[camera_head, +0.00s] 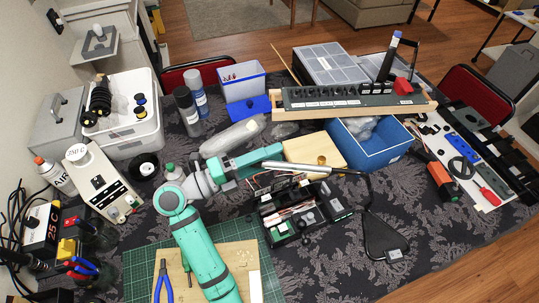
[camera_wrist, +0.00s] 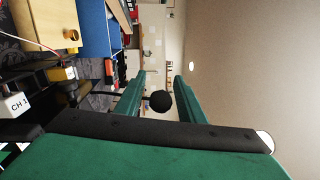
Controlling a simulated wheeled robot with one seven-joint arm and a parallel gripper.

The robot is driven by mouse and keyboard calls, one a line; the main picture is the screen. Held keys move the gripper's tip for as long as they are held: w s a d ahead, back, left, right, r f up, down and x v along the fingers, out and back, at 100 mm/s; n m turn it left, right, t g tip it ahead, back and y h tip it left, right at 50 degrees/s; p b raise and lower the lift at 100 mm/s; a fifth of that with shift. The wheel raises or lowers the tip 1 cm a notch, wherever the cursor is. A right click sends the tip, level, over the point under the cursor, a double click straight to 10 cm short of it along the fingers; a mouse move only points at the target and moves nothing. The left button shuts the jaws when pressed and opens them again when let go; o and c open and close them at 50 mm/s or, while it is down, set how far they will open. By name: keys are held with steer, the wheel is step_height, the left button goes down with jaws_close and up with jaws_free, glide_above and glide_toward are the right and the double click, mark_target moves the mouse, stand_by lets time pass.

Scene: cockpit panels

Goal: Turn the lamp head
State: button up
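A slim silver bar (camera_head: 325,170), which looks like the lamp head, lies level above the electronics in the middle of the table in the head view. A dark curved stem runs from its right end to a black base (camera_head: 385,238). My green gripper (camera_head: 273,157) is at the bar's left end, its fingers pointing right. In the wrist view my gripper (camera_wrist: 163,80) has its fingers apart, with a round black piece (camera_wrist: 160,101) showing between them. I cannot tell whether that piece is the bar's end or whether a finger touches it.
An open black case of electronics (camera_head: 300,212) lies under the bar. A wooden block (camera_head: 315,150) and a blue bin (camera_head: 372,145) stand behind it. A long rack (camera_head: 350,98) lies farther back. Patterned cloth is bare right of the base.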

jaws_close()
steer(key=m+g+h, duration=0.1)
steer(key=m+h, duration=0.1)
steer(key=m, duration=0.2)
steer(key=r+m+g+h, duration=0.1)
steer(key=m+h, duration=0.1)
steer(key=m, duration=0.2)
steer(key=s+m+g+h, duration=0.1)
steer(key=m+g, duration=0.1)
steer(key=m, duration=0.3)
steer(key=shift+r+h, duration=0.2)
steer(key=shift+h, duration=0.2)
steer(key=shift+s+a+m+g, duration=0.1)
steer(key=shift+m+g, duration=0.2)
steer(key=shift+m, duration=0.1)
